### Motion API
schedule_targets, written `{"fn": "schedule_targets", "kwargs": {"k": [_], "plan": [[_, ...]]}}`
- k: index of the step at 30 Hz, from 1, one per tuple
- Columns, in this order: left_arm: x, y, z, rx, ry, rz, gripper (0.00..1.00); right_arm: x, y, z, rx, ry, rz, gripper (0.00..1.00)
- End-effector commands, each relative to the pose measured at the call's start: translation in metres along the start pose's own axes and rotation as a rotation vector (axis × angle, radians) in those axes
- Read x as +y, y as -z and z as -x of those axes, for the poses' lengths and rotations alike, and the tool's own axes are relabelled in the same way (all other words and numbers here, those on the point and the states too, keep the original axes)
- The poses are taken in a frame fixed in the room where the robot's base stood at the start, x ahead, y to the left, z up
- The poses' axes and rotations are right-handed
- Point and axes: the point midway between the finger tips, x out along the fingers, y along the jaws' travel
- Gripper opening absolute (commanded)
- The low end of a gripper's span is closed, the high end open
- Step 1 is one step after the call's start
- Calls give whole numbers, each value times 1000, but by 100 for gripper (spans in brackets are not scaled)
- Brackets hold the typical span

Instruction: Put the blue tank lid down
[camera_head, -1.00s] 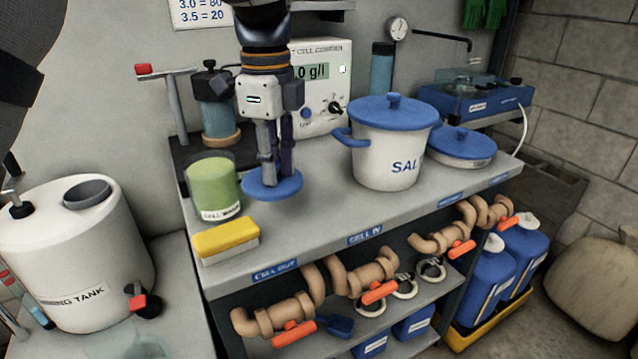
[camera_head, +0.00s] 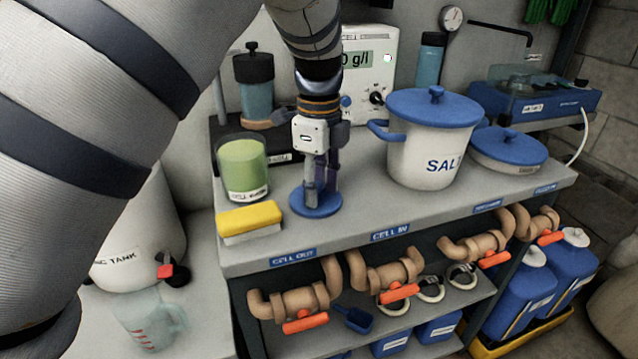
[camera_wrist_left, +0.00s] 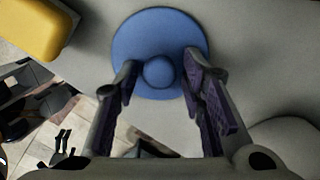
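The blue tank lid (camera_head: 316,203) is a round disc with a knob and appears to lie flat on the grey counter (camera_head: 375,212), near its front edge. My left gripper (camera_head: 318,192) points down over it. In the left wrist view the lid (camera_wrist_left: 160,35) shows from above. There the fingers of my left gripper (camera_wrist_left: 160,68) stand on either side of the knob, with a small gap on each side, so the gripper looks open. The white tank (camera_head: 140,255) is at the left, its top hidden by my arm. My right gripper is not in view.
A yellow sponge (camera_head: 249,219) and a green container (camera_head: 243,167) stand left of the lid. A white salt pot (camera_head: 425,160) and a flat blue-lidded pan (camera_head: 507,150) stand to the right. Tan pipes with orange handles (camera_head: 398,293) run below the counter edge.

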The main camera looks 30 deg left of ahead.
Motion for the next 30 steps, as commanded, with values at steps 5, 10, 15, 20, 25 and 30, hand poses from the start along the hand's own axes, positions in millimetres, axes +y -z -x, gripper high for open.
{"fn": "schedule_targets", "kwargs": {"k": [5,10,15,20,25,30], "plan": [[0,0,0,0,-1,0,41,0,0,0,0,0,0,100],[-1,0,8,0,2,-1,41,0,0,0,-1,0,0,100],[-2,1,51,2,6,-2,41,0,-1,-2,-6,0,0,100],[-1,0,92,1,3,-2,41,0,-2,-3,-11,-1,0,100],[-1,0,117,0,-1,-1,41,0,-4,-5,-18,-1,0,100],[0,0,123,0,-1,0,41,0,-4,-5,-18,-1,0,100]]}}
